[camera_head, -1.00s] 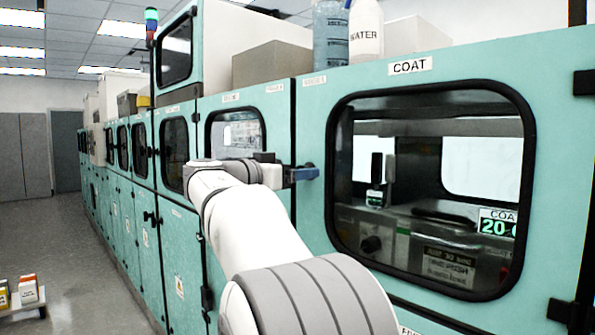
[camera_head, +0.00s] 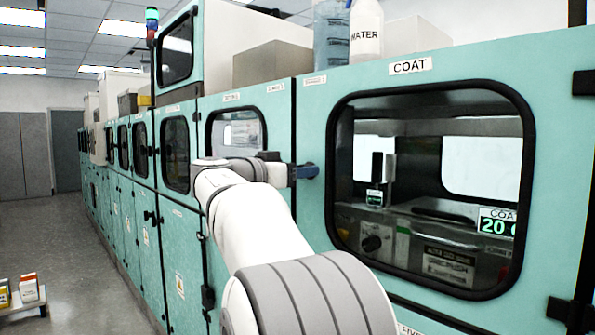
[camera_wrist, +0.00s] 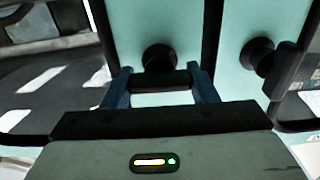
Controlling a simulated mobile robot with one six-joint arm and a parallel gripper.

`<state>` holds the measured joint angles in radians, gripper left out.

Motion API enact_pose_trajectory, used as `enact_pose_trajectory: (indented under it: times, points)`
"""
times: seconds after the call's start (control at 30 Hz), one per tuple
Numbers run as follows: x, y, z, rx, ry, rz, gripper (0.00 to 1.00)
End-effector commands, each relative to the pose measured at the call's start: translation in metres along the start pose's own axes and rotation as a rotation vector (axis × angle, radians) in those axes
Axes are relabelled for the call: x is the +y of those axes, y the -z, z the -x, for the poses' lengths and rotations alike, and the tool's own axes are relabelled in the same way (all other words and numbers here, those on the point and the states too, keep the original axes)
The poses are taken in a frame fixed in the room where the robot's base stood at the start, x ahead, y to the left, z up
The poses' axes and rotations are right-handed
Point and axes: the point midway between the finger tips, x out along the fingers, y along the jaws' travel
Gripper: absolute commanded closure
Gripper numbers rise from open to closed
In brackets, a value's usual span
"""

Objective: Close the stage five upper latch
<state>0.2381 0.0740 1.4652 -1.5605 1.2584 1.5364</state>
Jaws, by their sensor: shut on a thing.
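The held latch (camera_wrist: 158,58) is a black round knob with a dark crossbar on a teal door panel, beside the dark seam between two doors. My gripper (camera_wrist: 160,78) has its blue fingers on either side of the crossbar and is shut on it. In the head view my gripper (camera_head: 306,171) is at the left edge of the door labelled COAT (camera_head: 312,110). The latch itself is hidden there behind the gripper. I cannot read a stage number on it.
A second black knob (camera_wrist: 257,55) sits across the seam, close to my gripper. The COAT door has a large black-framed window (camera_head: 430,190). Bottles (camera_head: 366,30) and boxes stand on top of the cabinets. The floor (camera_head: 75,250) at left is mostly open, with small boxes (camera_head: 28,288) near the edge.

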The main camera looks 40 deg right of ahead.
Motion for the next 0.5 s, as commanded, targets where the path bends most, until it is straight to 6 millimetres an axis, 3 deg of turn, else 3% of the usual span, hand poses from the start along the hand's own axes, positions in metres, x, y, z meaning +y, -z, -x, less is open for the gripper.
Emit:
enact_pose_trajectory:
  times: [0.27, 0.5]
  points:
    - [-0.0010, -0.0011, 0.0052, 0.000, 0.001, 0.062, 0.70]
    - [-0.0016, -0.0021, 0.0057, -0.001, 0.001, 0.225, 0.70]
